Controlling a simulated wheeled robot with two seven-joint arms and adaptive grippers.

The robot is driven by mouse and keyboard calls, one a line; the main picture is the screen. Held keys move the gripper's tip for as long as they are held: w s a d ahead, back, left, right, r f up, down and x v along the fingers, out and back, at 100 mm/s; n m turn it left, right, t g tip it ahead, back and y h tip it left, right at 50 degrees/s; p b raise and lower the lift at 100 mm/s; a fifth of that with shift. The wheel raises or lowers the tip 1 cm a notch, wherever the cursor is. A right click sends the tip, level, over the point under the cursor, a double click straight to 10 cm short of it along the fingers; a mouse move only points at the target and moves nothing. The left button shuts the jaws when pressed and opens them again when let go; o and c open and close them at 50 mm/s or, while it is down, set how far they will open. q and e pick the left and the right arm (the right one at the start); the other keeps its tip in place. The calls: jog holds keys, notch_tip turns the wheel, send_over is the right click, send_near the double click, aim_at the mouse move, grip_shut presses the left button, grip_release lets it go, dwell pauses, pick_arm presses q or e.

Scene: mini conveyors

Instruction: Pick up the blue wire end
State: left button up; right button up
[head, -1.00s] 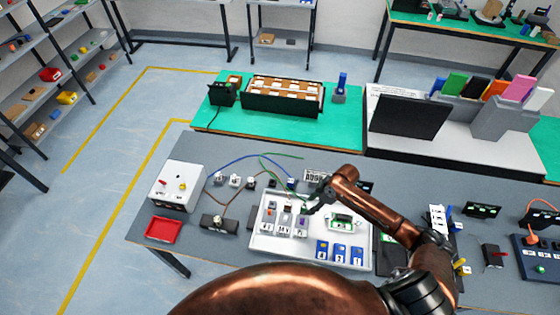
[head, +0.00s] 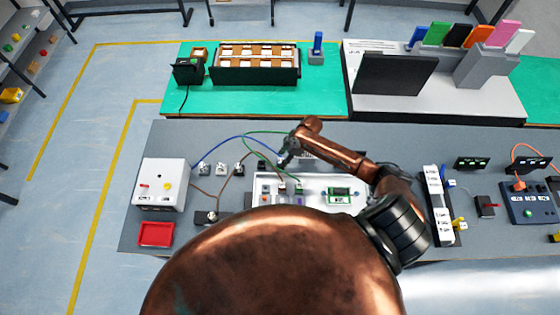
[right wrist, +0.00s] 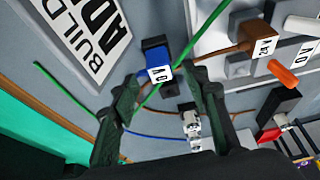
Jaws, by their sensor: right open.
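The blue wire (head: 236,137) arcs over the back of the grey table and runs toward my right gripper (head: 286,160). In the right wrist view, a blue wire end (right wrist: 154,56) with a white label sits in a small black holder. My right gripper (right wrist: 164,78) is open, with its two dark fingers on either side of and just short of this end, not closed on it. A green wire (right wrist: 205,32) crosses between the fingers in that view. The blue wire (right wrist: 155,136) also passes below. My left gripper is not in view.
A white tray (head: 320,181) with a green board lies in front of the gripper, partly hidden by my copper arm. A white box (head: 160,180) and a red tray (head: 156,234) are at the left. A brown connector (right wrist: 250,38) is right of the blue end.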

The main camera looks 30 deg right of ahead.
aim_at(281, 160)
jog(key=shift+x, duration=1.1)
jog(key=shift+a+f, duration=0.15)
jog(key=shift+f, duration=0.3)
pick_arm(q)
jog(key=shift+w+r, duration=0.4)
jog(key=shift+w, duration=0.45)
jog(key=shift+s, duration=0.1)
pick_arm(e)
jog(key=shift+c, duration=0.7)
jog(key=c, duration=0.3)
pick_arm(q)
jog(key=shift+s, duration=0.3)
pick_arm(e)
grip_shut()
